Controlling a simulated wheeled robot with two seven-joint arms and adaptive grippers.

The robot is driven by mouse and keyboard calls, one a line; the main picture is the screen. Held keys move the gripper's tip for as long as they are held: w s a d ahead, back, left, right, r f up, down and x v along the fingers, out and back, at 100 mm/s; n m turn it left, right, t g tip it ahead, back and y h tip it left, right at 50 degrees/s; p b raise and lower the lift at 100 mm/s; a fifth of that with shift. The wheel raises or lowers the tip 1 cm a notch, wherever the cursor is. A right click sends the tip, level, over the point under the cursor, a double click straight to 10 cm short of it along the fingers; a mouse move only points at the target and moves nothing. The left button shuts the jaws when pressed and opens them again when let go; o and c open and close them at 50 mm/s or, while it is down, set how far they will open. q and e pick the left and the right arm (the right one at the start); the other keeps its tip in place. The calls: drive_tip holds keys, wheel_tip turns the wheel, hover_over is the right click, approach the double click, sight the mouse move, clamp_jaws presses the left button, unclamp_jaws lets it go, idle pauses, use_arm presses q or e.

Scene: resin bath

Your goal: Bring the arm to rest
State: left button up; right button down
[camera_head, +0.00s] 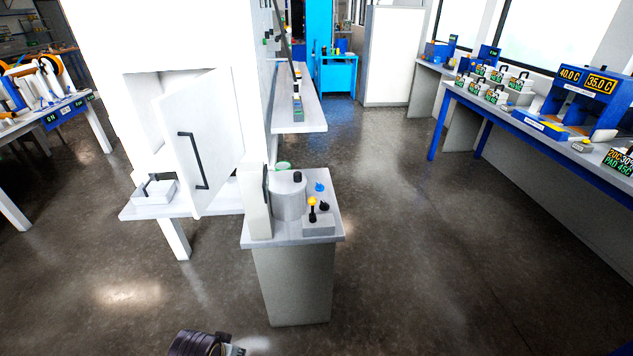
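A dark, rounded part of my arm with a silvery end (207,344) shows at the bottom edge, left of the middle. It seems to belong to my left arm and is cut off by the frame. Its fingertips cannot be made out, so I cannot tell if that gripper is open or shut. Nothing is seen held in it. It is apart from the grey pedestal (292,285) in front of me. My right arm and gripper are not in view.
A white cabinet (95,95) has its door (215,140) ajar over a bench. The pedestal holds a grey cylinder (289,200) and a yellow-knobbed lever (312,204). A blue-framed bench (465,100) runs along the right. The floor (420,250) between is clear.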

use_arm(q)
drive_tip(key=s+a+f+g, duration=0.1)
drive_tip(key=s+a+f, duration=0.15)
drive_tip(key=f, duration=1.15)
drive_tip(key=s+a+f, duration=0.1)
drive_tip(key=s+f, duration=0.2)
drive_tip(key=f, duration=1.2)
drive_tip(key=s+a+f, duration=0.3)
drive_tip(key=s+f, duration=0.4)
drive_tip(key=s, duration=0.2)
drive_tip(key=s+a+f+g+y, duration=0.1)
drive_tip(key=s+a+f, duration=0.3)
drive_tip(key=s+f, duration=0.4)
drive_tip(key=shift+s+m+p, duration=0.3)
drive_tip(key=shift+s+p, duration=0.05)
drive_tip(key=shift+s, duration=0.4)
